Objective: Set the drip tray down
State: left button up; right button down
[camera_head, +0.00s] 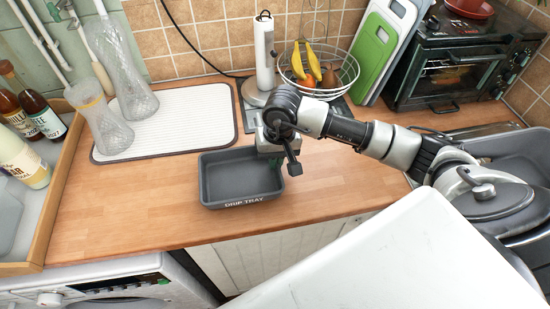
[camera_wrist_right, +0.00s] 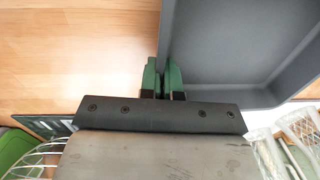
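The drip tray (camera_head: 235,180) is a dark grey, empty rectangular tray with "DRIP TRAY" on its front wall. It is level, over the wooden worktop near its front edge. I cannot tell whether its underside touches the wood. My right gripper (camera_head: 276,162) reaches down at the tray's right wall. In the right wrist view, the green fingertips (camera_wrist_right: 163,78) are closed on either side of the wall of the tray (camera_wrist_right: 235,42). My left gripper is not in view.
A ribbed white mat (camera_head: 180,122) with clear bottles (camera_head: 108,125) is behind left. A wooden crate of bottles (camera_head: 55,190) stands left. A fruit basket (camera_head: 318,75), boards (camera_head: 378,45) and oven (camera_head: 455,65) are behind. The worktop (camera_head: 330,185) is bare to the tray's right.

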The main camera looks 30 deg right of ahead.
jog(key=shift+f, duration=0.65)
jog(key=shift+f, duration=0.1)
jog(key=shift+f, duration=0.1)
jog(key=c, duration=1.4)
grip_release()
jog(key=shift+o, duration=0.2)
